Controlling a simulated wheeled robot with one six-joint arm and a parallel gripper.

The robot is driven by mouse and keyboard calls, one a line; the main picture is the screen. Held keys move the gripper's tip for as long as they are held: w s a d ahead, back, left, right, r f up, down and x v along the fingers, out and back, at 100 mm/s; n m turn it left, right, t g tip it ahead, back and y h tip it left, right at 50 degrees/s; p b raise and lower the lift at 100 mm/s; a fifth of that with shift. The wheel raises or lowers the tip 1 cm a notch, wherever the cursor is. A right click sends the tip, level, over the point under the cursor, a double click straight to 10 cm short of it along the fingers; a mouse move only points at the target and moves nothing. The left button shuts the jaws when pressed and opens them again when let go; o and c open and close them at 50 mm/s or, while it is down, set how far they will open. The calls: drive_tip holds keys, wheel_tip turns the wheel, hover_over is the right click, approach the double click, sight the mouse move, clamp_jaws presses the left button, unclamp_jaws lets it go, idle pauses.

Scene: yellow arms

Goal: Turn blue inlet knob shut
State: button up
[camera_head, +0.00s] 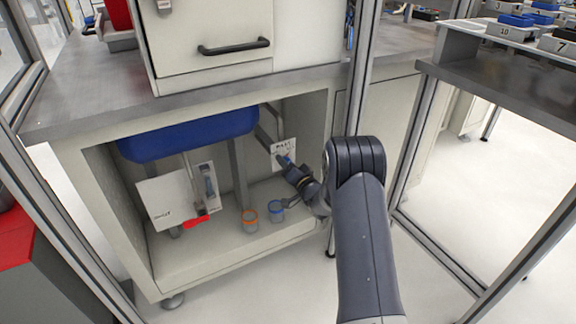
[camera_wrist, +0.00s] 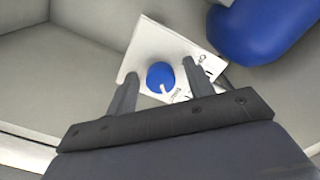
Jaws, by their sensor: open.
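The blue inlet knob (camera_wrist: 160,76) is a round blue disc with a pale pointer mark, in front of a white printed plate (camera_wrist: 150,45). In the head view the plate (camera_head: 277,148) hangs on the right inside the open cabinet, and the knob there is small and partly hidden by my gripper. My gripper (camera_wrist: 160,69) is open, with one finger on each side of the knob in the wrist view. I cannot tell whether the fingers touch it or how far the knob lies beyond their tips.
A large blue rounded tank (camera_head: 190,136) hangs at the cabinet's top. A white panel (camera_head: 165,200) with a red handle (camera_head: 196,221) stands left. An orange-rimmed cup (camera_head: 250,220) and a blue-rimmed cup (camera_head: 276,210) stand on the cabinet floor. A metal post (camera_head: 357,85) rises near my arm.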

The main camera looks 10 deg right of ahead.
drive_tip(key=p+v, duration=0.2)
drive_tip(key=v, duration=0.8)
drive_tip(key=shift+s+d+p, duration=0.15)
drive_tip(key=shift+s+p, duration=0.25)
drive_tip(key=b+x, duration=0.2)
drive_tip(key=x, duration=0.9)
drive_tip(key=shift+b, duration=0.4)
drive_tip(key=shift+s, duration=0.1)
